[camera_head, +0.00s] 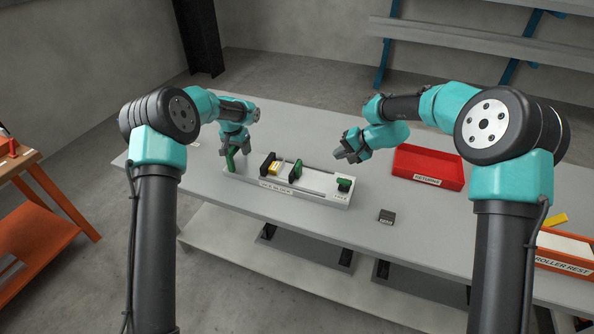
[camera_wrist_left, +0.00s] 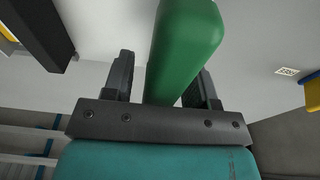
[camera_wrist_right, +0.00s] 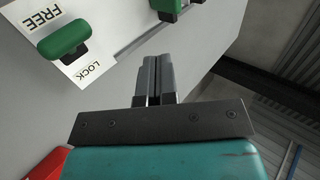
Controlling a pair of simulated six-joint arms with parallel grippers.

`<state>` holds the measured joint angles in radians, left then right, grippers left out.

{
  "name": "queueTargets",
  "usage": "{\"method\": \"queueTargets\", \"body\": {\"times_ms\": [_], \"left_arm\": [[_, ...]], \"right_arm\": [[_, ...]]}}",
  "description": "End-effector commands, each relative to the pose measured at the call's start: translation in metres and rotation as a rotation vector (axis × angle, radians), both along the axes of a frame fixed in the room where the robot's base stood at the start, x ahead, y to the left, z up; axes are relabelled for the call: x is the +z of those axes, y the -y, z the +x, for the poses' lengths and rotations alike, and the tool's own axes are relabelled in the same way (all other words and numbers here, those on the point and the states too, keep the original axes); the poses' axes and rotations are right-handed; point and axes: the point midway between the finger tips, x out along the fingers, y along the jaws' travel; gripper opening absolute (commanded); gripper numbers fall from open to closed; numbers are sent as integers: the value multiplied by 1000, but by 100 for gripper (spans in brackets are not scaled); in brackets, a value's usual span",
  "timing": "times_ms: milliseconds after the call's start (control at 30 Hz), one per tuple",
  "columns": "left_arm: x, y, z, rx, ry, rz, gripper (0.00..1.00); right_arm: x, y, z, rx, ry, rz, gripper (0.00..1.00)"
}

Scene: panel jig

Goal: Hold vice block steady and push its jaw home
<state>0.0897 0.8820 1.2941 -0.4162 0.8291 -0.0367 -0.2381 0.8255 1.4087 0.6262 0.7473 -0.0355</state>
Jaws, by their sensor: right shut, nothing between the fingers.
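The vice block (camera_head: 262,184) is a long pale block lying on the grey bench. A green upright handle (camera_head: 231,158) stands at its left end. A dark jaw with a green handle (camera_head: 296,171) sits mid-block, apart from a yellow piece (camera_head: 274,169) by a black plate. A green lock lever (camera_head: 345,184) is at the right end, beside LOCK and FREE labels in the right wrist view. My left gripper (camera_head: 232,150) is open, its fingers either side of the left handle (camera_wrist_left: 185,45), with a gap showing. My right gripper (camera_head: 345,155) is shut and empty above the block's right end.
A red tray (camera_head: 430,166) stands right of the block. A small dark block (camera_head: 386,216) lies in front of it. An orange bin labelled roller rest (camera_head: 563,265) is at the right edge. Bare bench lies around the block.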

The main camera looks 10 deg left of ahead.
Motion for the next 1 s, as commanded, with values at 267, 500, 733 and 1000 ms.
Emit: {"method": "queueTargets", "body": {"times_ms": [267, 500, 733, 1000], "left_arm": [[0, 0, 0, -2, -1, 1, 57], [16, -1, -1, -1, 4, 1, 57], [53, -2, -7, 0, 4, 1, 57], [101, -3, -14, -1, 3, 1, 57]], "right_arm": [[0, 0, 0, 0, 0, 0, 0], [0, 0, 0, 0, 0, 0, 0], [0, 0, 0, 0, 0, 0, 0], [0, 0, 0, 0, 0, 0, 0]]}}
